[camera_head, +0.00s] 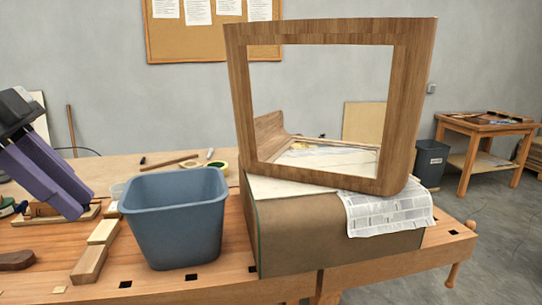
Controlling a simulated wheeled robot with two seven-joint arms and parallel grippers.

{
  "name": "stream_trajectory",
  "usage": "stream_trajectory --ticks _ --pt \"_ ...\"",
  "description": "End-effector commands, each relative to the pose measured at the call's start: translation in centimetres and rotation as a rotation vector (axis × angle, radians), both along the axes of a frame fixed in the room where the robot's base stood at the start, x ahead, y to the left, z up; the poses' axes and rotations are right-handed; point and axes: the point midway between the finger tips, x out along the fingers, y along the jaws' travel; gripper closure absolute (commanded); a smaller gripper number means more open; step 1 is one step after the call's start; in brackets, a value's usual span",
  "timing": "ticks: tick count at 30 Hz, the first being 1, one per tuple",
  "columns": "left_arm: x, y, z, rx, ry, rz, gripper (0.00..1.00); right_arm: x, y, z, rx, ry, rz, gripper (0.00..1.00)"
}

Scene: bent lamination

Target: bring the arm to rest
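My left gripper (72,200) comes in at the left edge, with a dark grey body and purple fingers pointing down and to the right. It hangs over the left part of the workbench (205,287), left of the blue-grey bin. Its fingers overlap in this view, so I cannot tell whether they are apart or together. I see nothing held at its tips. A bent wooden frame (238,95) with a large square opening stands tilted on a brown block-shaped form (315,238), well to the right of the gripper. My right gripper is not in view.
The blue-grey bin (178,225) stands on the bench near the gripper, with wooden blocks (90,262) beside it. A newspaper sheet (388,213) drapes over the form. Tape rolls (217,166) lie behind the bin. A side table (485,125) stands at the far right.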

Motion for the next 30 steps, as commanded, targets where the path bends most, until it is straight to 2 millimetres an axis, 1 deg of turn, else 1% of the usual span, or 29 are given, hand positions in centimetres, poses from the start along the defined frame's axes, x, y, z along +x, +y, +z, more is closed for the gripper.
stream_trajectory --ticks 1,2,5,8,9,11,14,15,17,18,19,20,21,22,23,24,25,26,27,29,30 --pt "0.6 0.7 -1.4 -0.080 -0.024 0.000 0.80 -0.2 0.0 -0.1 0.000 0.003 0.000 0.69" --pt "1.0 1.1 -2.0 -0.128 -0.047 -0.001 0.80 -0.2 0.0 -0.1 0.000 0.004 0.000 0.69" --pt "2.6 2.6 -5.0 -0.304 -0.149 0.018 0.80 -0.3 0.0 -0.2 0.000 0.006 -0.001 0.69" --pt "4.1 4.5 -8.6 -0.466 -0.278 0.085 0.80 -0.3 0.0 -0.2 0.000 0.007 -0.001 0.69" --pt "4.6 5.3 -10.1 -0.518 -0.330 0.125 0.80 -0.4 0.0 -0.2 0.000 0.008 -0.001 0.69" --pt "5.1 6.6 -12.8 -0.581 -0.403 0.196 0.80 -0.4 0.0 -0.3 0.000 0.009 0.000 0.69" --pt "5.5 8.6 -17.8 -0.650 -0.509 0.343 0.80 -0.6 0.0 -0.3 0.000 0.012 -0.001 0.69" --pt "5.4 9.3 -20.0 -0.663 -0.545 0.408 0.80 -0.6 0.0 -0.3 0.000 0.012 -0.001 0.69" --pt "4.9 10.1 -23.7 -0.669 -0.584 0.513 0.80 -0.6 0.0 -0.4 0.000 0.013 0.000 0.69" --pt "4.5 10.5 -26.2 -0.663 -0.602 0.584 0.80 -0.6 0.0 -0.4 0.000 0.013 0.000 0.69" --pt "4.0 10.6 -28.2 -0.655 -0.611 0.638 0.80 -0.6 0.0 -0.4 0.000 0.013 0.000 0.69" --pt "3.4 10.7 -30.2 -0.643 -0.615 0.690 0.80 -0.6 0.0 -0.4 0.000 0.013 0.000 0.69" --pt "2.6 10.5 -32.9 -0.623 -0.612 0.760 0.80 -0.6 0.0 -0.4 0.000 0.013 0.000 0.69" --pt "1.8 10.3 -35.0 -0.604 -0.605 0.811 0.80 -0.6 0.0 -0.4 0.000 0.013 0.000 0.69" --pt "0.9 9.9 -37.0 -0.584 -0.594 0.859 0.80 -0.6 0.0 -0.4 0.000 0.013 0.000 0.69" --pt "-0.3 9.0 -39.7 -0.554 -0.571 0.919 0.80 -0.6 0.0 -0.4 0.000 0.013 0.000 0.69" --pt "-1.3 8.3 -41.6 -0.529 -0.549 0.960 0.80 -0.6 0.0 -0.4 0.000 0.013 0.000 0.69" --pt "-2.3 7.5 -43.5 -0.506 -0.523 0.997 0.80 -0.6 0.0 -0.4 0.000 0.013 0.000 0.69" --pt "-3.8 6.1 -45.8 -0.475 -0.485 1.040 0.80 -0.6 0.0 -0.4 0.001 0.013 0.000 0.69" --pt "-6.0 3.6 -48.9 -0.429 -0.418 1.093 0.80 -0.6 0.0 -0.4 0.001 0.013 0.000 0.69" --pt "-7.4 1.7 -50.6 -0.402 -0.369 1.117 0.80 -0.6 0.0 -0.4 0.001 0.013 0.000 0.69"
